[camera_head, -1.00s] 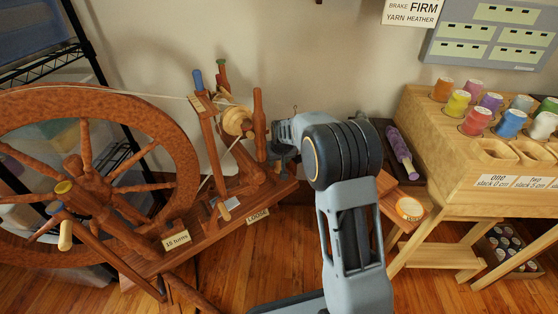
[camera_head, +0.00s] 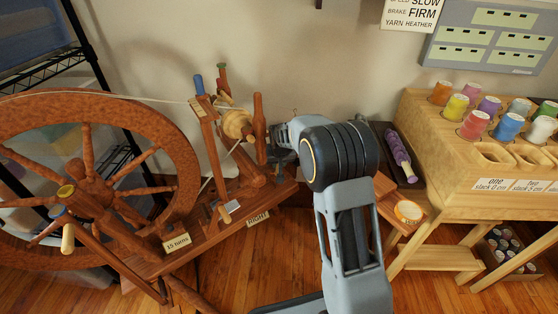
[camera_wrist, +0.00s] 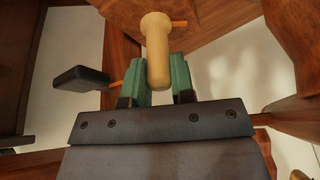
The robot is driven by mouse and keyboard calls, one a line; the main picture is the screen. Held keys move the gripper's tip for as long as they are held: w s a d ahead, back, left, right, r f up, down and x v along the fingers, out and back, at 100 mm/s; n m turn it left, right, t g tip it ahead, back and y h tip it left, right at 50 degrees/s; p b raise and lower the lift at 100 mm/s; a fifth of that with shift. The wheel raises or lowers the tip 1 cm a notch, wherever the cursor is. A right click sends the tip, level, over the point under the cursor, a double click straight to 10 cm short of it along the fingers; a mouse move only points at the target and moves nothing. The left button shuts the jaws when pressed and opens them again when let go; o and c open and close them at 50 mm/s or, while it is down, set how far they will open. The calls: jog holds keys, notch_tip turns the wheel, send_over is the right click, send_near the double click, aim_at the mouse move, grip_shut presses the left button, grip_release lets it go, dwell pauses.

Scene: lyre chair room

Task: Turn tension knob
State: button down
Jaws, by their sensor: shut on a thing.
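In the wrist view a pale wooden knob (camera_wrist: 157,45) with a rounded end and a thin orange peg at its side sits between the green fingers of my gripper (camera_wrist: 165,82). My gripper is shut on this knob. In the head view the knob is hidden, and my gripper is mostly hidden behind my arm at the right of the spinning wheel's upright posts. The spinning wheel's base (camera_head: 215,225) carries a small tag (camera_head: 258,219) that seems to read "RIGHT" or "TIGHT".
The large wheel (camera_head: 180,155) and its pale-handled crank stand at left. A card (camera_head: 177,241) reads "15 turns". A wooden spool rack (camera_head: 470,165) stands right of my arm, with a dark tray and purple-wrapped bobbin (camera_head: 397,150) between.

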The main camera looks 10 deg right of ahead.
dwell(0.3)
jog(key=c, duration=1)
grip_release()
jog(key=shift+o, duration=0.2)
